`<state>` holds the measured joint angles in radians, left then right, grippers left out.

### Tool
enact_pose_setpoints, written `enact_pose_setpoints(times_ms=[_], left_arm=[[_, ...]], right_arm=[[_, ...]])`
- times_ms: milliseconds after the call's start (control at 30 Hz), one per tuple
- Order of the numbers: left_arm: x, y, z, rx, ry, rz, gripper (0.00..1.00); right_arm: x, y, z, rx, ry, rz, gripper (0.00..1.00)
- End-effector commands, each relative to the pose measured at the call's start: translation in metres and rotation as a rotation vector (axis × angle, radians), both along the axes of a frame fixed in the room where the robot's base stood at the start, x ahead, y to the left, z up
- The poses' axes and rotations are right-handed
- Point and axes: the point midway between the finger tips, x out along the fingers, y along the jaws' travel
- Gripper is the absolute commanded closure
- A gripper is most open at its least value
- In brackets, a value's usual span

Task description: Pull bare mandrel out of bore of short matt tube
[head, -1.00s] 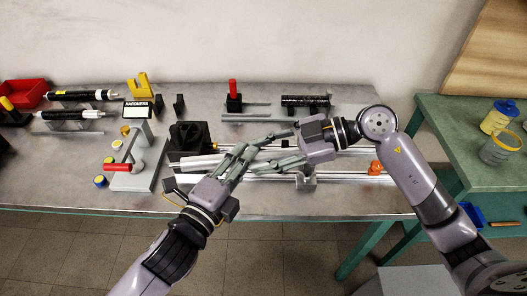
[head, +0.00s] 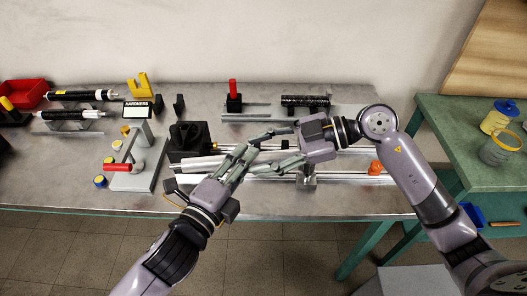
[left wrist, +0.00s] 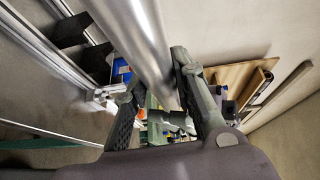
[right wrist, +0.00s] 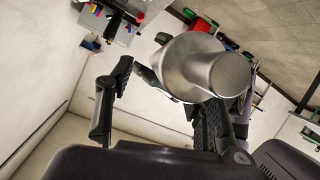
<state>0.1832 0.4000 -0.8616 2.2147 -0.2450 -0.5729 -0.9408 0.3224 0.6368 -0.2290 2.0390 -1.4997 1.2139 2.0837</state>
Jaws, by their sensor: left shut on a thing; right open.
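A bare shiny metal mandrel (head: 200,162) lies above the rails in the middle of the bench. My left gripper (head: 243,152) is shut on it; in the left wrist view (left wrist: 160,75) the smooth cylinder (left wrist: 145,40) runs between the fingers. My right gripper (head: 255,154) is open, its fingers pointing left close to the left fingers. In the right wrist view a stepped metal end (right wrist: 205,70) lies close in front of the right fingers (right wrist: 165,85). Hands hide part of the mandrel. A short dark mottled tube (head: 305,100) rests on a stand behind; I cannot tell whether its bore is empty.
A black block (head: 188,138) stands behind the mandrel. A hardness tester (head: 137,150) with a red handle is left of it. Dark tubes with pale ends (head: 80,96) lie on stands at far left. An orange part (head: 375,168) sits on the rails at right.

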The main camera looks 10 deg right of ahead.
Motion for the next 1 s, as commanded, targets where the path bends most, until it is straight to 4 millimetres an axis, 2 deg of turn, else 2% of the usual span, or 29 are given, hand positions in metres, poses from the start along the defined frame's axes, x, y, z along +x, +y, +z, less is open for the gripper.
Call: enact_pose_setpoints(times_ms=[167,267,700,833,1000], left_arm=[[0.0,0.0,0.002,-0.003,-0.005,0.0,1.0],[0.0,0.0,0.003,-0.003,-0.005,0.0,1.0],[0.001,0.0,0.003,-0.004,-0.007,0.0,1.0],[0.001,0.0,0.003,-0.004,-0.007,0.0,1.0],[0.001,0.0,0.004,-0.005,-0.008,0.0,1.0]], right_arm=[[0.0,-0.003,0.0,-0.003,0.002,0.0,0.52],[-0.002,-0.011,0.002,-0.005,0.002,-0.002,0.52],[-0.017,-0.083,0.03,-0.008,0.004,-0.001,0.52],[-0.02,-0.098,0.036,-0.007,0.004,-0.001,0.52],[-0.022,-0.108,0.042,-0.005,0.003,0.0,0.52]])
